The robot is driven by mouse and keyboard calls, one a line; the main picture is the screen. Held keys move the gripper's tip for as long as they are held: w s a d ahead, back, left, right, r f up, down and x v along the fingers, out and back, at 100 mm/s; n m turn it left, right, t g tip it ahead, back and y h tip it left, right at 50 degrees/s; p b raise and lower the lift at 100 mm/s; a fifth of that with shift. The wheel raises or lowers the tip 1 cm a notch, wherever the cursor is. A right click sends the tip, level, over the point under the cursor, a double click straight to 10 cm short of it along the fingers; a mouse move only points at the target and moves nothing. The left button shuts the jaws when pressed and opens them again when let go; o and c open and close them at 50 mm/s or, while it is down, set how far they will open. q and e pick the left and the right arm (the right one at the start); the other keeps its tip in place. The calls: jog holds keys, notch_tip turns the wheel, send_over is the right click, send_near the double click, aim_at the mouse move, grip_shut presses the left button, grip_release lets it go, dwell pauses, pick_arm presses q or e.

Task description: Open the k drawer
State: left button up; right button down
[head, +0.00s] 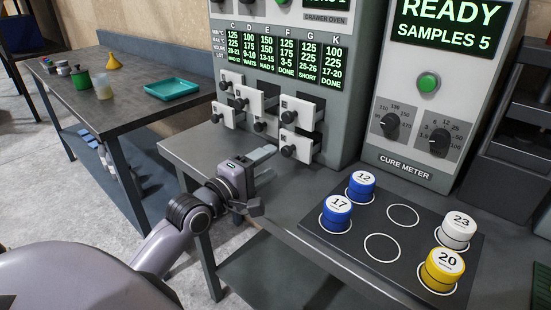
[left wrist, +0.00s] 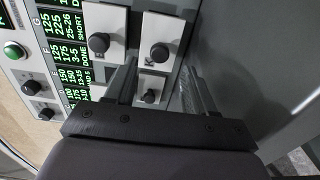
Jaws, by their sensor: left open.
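The drawer oven (head: 330,75) has two rows of small white drawers with black knobs. The lower right drawer (head: 304,148) seems to carry the K label, though its letter is small; its knob (head: 288,151) faces me. In the left wrist view, turned sideways, this drawer (left wrist: 170,30) shows beyond the fingers. My left gripper (head: 268,156) is open and empty, just in front of and left of that knob, apart from it. In the left wrist view a neighbouring lower knob (left wrist: 150,95) shows between the fingers. My right gripper is out of view.
The cure meter (head: 440,90) stands right of the oven. A dark sample mat (head: 330,250) holds blue, white and yellow numbered pots on the bench in front. A side table (head: 130,90) with a teal tray (head: 172,88) is at left. Bench space below the drawers is clear.

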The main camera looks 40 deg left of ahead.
pick_arm(q)
jog(key=shift+s+a, duration=0.1)
jog(key=shift+s, duration=0.75)
